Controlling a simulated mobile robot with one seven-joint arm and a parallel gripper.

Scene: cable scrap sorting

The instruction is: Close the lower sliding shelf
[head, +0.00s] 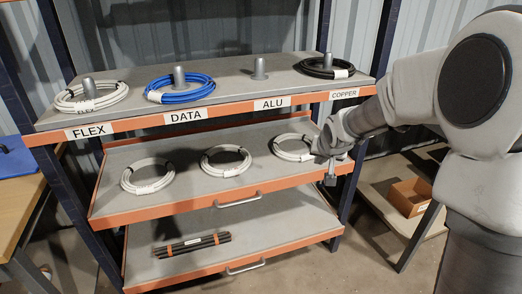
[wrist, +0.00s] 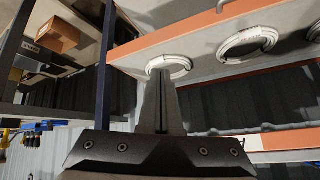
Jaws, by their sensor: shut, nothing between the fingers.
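The lower sliding shelf (head: 270,235) is a grey board with an orange front edge and a metal handle (head: 246,267). It sits at the bottom of the rack, pulled out toward the front. A bundle of dark rods (head: 192,244) lies on its left part. My gripper (head: 331,180) is shut and empty, by the right end of the middle shelf's orange front edge, above the lower shelf's right side. Whether it touches the middle shelf is unclear. In the wrist view, the shut fingers (wrist: 161,100) point toward the middle shelf and a white coil.
The middle shelf (head: 213,207), with its own handle (head: 238,200), holds three white coils and is also out. The top shelf (head: 225,105) carries coils and pegs above labels. A workbench (head: 22,205) stands left. A cardboard box (head: 409,197) rests on a low shelf right.

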